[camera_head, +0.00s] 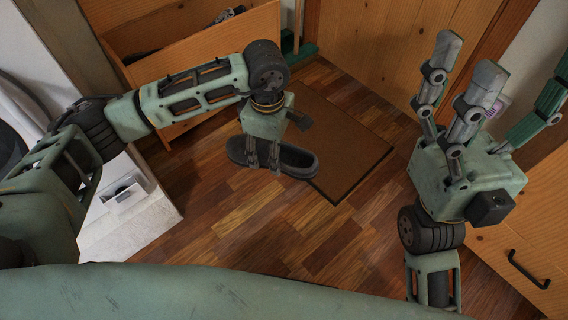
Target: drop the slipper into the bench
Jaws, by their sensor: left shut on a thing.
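My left gripper (264,150) is shut on a dark grey slipper (296,161). It holds the slipper roughly level over the wooden floor, and its fingers hide part of it. The wooden bench (205,45) is at the upper left, behind my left arm. Its dark, open compartment shows at the top, with a small dark item (228,14) at its edge. The slipper is apart from the bench, below and to the right of it in the picture. My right gripper (457,82) is at the right with its fingers spread and pointing up, empty.
A brown mat (345,150) lies on the floor beside the slipper. A wooden door (385,45) stands behind it. A wooden drawer front with a black handle (528,270) is at the lower right. A white unit (125,205) stands at the left. Floor in the middle is clear.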

